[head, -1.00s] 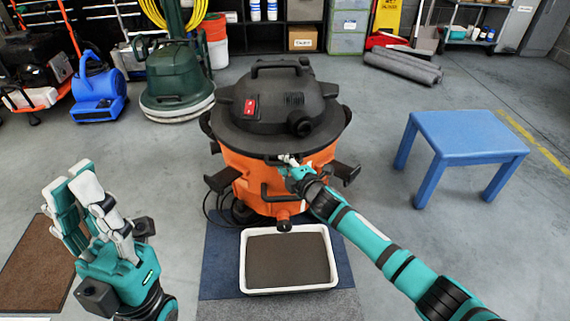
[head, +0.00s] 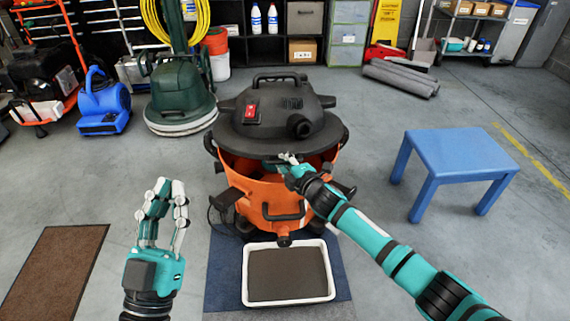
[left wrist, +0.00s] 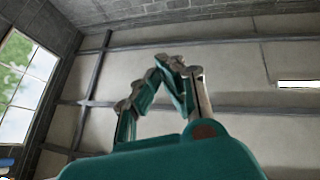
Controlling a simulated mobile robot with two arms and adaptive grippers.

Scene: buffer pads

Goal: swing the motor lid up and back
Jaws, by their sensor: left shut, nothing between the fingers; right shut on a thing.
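The black motor lid (head: 332,132) with a red switch sits on the orange vacuum drum (head: 255,195) in the middle of the head view. Its front edge is tilted up and a gap shows between it and the drum rim; it seems to rest on the rear. My right gripper (head: 289,160) is shut at the lid's front edge; the gripped part is mostly hidden by the fingers. My left gripper (head: 166,186) is shut and empty, raised upright left of the drum and apart from it. It also shows in the left wrist view (left wrist: 170,66), pointing at the wall.
A white tray (head: 247,290) with a dark filling lies on a blue mat (head: 223,270) before the drum. A blue stool (head: 460,150) stands right. A green floor machine (head: 180,100) and blue blower (head: 104,103) stand behind left. The floor between drum and stool is free.

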